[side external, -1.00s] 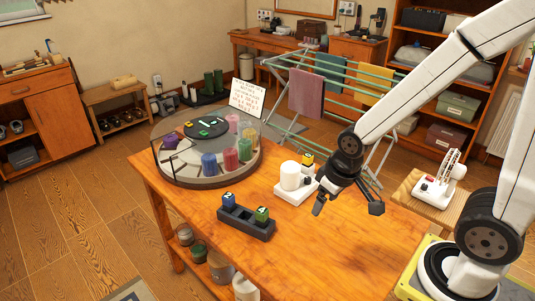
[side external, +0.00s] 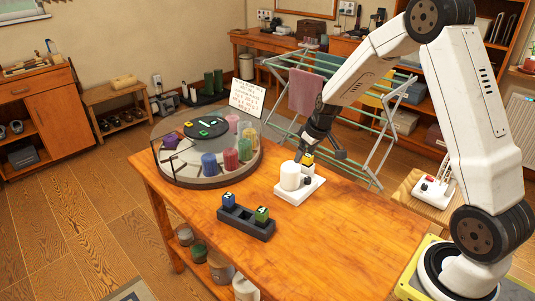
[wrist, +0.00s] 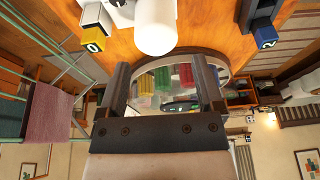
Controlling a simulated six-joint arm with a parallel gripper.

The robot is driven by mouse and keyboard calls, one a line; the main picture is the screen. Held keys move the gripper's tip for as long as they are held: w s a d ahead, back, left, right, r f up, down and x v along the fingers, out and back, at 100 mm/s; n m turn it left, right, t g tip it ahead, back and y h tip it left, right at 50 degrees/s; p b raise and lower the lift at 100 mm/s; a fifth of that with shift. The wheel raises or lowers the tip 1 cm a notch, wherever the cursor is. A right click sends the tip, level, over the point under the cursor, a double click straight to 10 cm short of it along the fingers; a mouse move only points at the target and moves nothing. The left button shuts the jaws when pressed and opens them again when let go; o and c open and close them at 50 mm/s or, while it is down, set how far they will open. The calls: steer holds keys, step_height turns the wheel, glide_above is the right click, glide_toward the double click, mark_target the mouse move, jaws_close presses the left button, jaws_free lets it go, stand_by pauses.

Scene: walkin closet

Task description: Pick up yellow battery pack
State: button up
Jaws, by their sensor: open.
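The yellow battery pack (side external: 307,159) is a small block with a black and white top part, at the back of a white device with a white cylinder (side external: 290,175) on the table. In the wrist view the pack (wrist: 95,41) shows its yellow end marked "0", left of the white cylinder and outside my fingers. My gripper (side external: 322,152) is over the table's back edge, just behind and right of the pack. Its two fingers are spread and nothing is between them in the wrist view (wrist: 163,72). Whether a finger touches the pack cannot be told.
A dark holder (side external: 246,222) with a blue and a green block stands at the table's front. A round glass-walled carousel (side external: 205,180) with coloured cylinders is to the left. A drying rack (side external: 375,150) stands close behind. The table's right side is clear.

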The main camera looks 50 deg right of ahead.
steer(key=t, duration=0.1)
glide_above(309, 155)
steer(key=s, duration=0.3)
step_height(309, 155, down, 4)
steer(key=shift+x, duration=1.5)
steer(key=shift+f, duration=0.1)
steer(key=shift+x, duration=2.55)
steer(key=shift+d, duration=0.1)
jaws_close()
